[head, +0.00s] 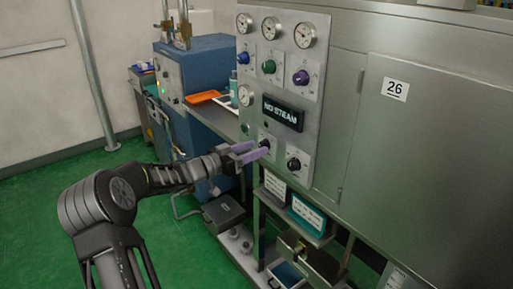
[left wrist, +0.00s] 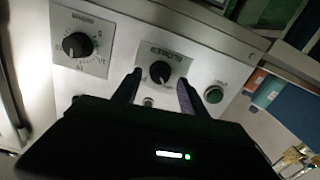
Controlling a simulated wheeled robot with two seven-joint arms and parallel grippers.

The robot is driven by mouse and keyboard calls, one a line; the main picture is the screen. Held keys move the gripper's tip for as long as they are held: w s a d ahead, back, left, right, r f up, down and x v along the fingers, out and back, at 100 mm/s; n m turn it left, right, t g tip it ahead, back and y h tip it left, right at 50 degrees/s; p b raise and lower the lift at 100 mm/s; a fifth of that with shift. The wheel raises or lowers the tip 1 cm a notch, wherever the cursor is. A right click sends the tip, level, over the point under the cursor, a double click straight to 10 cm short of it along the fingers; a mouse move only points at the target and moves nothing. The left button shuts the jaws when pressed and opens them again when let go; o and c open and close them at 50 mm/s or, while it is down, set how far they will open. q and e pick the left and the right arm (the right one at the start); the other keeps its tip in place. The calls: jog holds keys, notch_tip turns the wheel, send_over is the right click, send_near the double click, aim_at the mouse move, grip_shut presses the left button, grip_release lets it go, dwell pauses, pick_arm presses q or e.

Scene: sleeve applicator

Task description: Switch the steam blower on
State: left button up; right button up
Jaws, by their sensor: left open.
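The steam blower control is a black rotary knob (left wrist: 160,72) on a light plate with upside-down lettering that looks like "BLOWER" in the left wrist view. In the head view this knob (head: 265,144) is on the lower part of the grey control panel, partly hidden by my left gripper. My left gripper (head: 255,151) is open, its purple-faced fingers pointing at the panel. In the left wrist view the gripper (left wrist: 158,92) has one finger on each side of the knob, with visible gaps. I cannot tell whether the fingertips reach past the knob's face. My right gripper is not in view.
A larger dial knob (head: 293,164) sits right of the blower knob, and a green button (left wrist: 214,94) shows on its other side. A dark display (head: 283,113) reads "NO STEAM" above. Gauges and coloured knobs fill the upper panel. An orange tray (head: 203,97) lies left of it.

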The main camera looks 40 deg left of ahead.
pick_arm(q)
jog(key=shift+w+d, duration=0.2)
jog(key=shift+w, duration=0.5)
grip_shut()
